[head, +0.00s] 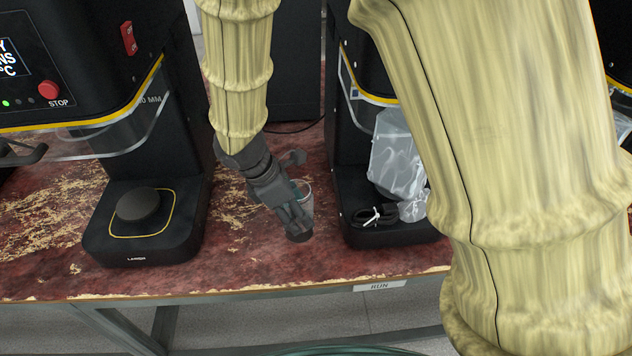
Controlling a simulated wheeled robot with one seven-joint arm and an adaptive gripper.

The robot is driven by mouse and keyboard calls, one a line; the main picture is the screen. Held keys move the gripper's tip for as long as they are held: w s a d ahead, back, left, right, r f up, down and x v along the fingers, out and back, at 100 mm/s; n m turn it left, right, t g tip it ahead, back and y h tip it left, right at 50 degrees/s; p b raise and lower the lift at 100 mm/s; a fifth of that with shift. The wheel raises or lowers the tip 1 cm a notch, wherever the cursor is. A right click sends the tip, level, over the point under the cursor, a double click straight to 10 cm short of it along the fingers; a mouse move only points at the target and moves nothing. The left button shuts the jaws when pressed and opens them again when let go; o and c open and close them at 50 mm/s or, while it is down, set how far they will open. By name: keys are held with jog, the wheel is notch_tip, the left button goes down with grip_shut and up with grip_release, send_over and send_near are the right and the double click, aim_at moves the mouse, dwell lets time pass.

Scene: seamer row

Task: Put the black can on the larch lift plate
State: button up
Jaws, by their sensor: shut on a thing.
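My gripper (297,224) is shut on a small can (307,202), just above or on the table between two black machines; I cannot tell whether it touches the table. The fingers hide most of the can; a greyish side and pale rim show behind them. The larch lift plate (138,205) is a round dark disc on the left machine's base, inside a yellow square outline, with a small white label on the base front. The plate looks empty. My gripper is to its right, apart from it.
The right machine's base (388,236) holds a clear plastic bag (397,155) and a coiled black cable (375,215). A clear guard (130,128) hangs above the left plate.

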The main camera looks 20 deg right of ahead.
jog(key=shift+w+d+f+p, duration=0.15)
jog(key=shift+w+d+f, duration=0.75)
jog(key=shift+w, duration=0.75)
jog(key=shift+w+d+f+p, duration=0.2)
jog(key=shift+w+d+f, duration=0.45)
jog(key=shift+w+d, duration=0.75)
jog(key=shift+w+d+f+p, duration=0.15)
jog(key=shift+w+d+f, duration=0.6)
jog(key=shift+w, duration=1.15)
jog(key=shift+f, duration=0.1)
jog(key=o, duration=0.9)
